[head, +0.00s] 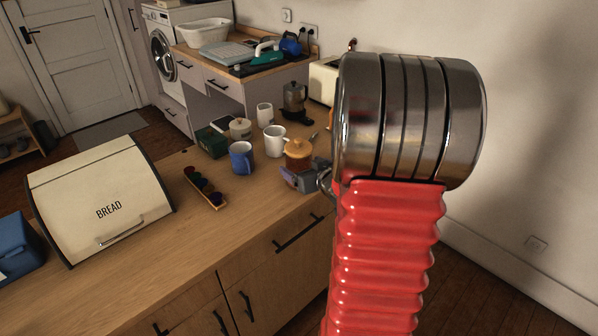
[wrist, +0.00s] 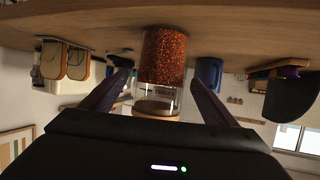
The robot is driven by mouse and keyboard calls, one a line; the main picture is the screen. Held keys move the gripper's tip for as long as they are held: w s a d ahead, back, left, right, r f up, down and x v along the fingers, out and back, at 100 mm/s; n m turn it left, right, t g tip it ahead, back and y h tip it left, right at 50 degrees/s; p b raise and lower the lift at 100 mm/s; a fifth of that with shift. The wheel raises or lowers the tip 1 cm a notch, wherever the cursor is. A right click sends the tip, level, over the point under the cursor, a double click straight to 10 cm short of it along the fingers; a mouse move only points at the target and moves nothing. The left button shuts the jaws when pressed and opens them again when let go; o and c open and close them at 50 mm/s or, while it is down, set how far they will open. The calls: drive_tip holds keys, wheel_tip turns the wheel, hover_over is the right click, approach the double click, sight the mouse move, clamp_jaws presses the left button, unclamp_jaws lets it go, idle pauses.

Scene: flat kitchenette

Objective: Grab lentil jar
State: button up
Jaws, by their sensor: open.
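The lentil jar (head: 298,150) stands upright on the wooden counter, a clear jar of orange-red lentils with a wooden lid. In the head view my gripper (head: 301,180) is at the counter's front edge, right by the jar, and my arm hides part of that area. The wrist view is upside down; there the lentil jar (wrist: 164,58) shows between the two open fingers of my gripper (wrist: 160,77), with its lid toward the palm side of the picture. Gaps show beside the jar, and I cannot tell whether a finger touches it.
A white mug (head: 275,141) and a blue mug (head: 242,158) stand left of the jar. A moka pot (head: 294,101) and toaster (head: 322,80) are behind it. A capsule tray (head: 205,188) and bread box (head: 99,197) are farther left. The front counter strip is clear.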

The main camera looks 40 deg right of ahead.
drive_tip(key=shift+x, duration=1.75)
drive_tip(key=shift+r, duration=0.1)
drive_tip(key=c, duration=1.7)
